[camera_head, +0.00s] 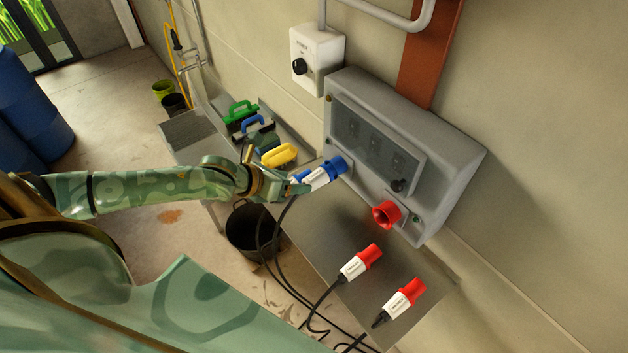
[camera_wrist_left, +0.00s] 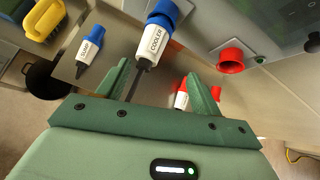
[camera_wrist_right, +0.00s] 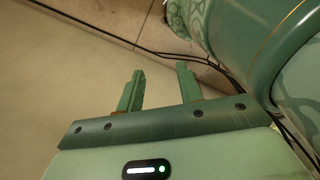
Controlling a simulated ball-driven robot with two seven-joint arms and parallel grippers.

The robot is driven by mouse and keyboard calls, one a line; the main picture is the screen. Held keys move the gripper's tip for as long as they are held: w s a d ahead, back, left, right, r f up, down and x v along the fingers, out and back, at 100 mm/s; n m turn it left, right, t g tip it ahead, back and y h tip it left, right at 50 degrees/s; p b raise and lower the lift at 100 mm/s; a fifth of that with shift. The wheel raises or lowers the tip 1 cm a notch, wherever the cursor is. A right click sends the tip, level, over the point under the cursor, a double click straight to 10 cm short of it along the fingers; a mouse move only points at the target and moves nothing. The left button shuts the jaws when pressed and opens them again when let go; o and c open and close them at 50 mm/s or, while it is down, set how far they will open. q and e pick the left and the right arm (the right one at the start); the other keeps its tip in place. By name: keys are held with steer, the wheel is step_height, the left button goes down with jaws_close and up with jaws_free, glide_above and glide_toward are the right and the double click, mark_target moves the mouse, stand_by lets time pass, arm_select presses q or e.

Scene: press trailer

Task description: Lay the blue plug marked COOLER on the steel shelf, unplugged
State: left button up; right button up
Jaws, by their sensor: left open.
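The blue and white plug marked COOLER (camera_head: 319,180) is at the lower left of the grey power box and appears seated in its blue socket (camera_head: 338,165). In the left wrist view the COOLER plug (camera_wrist_left: 152,46) points away from me, its lettering readable. My left gripper (camera_wrist_left: 157,70) is open, its fingers on either side of the plug's cable end, apart from it. It also shows in the head view (camera_head: 296,187). The steel shelf (camera_head: 318,232) lies below the box. My right gripper (camera_wrist_right: 160,70) is open and empty above the floor.
A second blue plug (camera_wrist_left: 89,46) lies on the shelf. Two red plugs (camera_head: 362,263) (camera_head: 405,298) lie near its right end. A red socket (camera_head: 387,213) on the box is empty. Brushes (camera_head: 279,155) stand at the left; a black bucket (camera_head: 247,229) is below. Cables hang off the front edge.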

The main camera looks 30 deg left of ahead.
mark_target(307, 181)
arm_select(q)
steer(key=w+f+m+b, duration=0.1)
steer(key=w+f+b, duration=0.1)
steer(key=w+f+m+b, duration=0.2)
steer(key=shift+d+f+b, duration=0.15)
steer(key=shift+d+b, duration=0.05)
steer(key=shift+b, duration=0.2)
steer(key=b+x, duration=0.2)
steer(key=x, duration=0.2)
steer(key=shift+w+a+b, duration=0.1)
steer(key=shift+b, duration=0.3)
steer(key=shift+w+f, duration=0.3)
steer(key=shift+w, duration=0.05)
steer(key=shift+w+b, duration=0.1)
steer(key=shift+b, duration=0.2)
steer(key=c, duration=1.2)
steer(key=shift+o, duration=0.2)
arm_select(e)
step_height(307, 181, down, 8)
steer(key=a, duration=0.1)
steer(key=shift+a, duration=0.15)
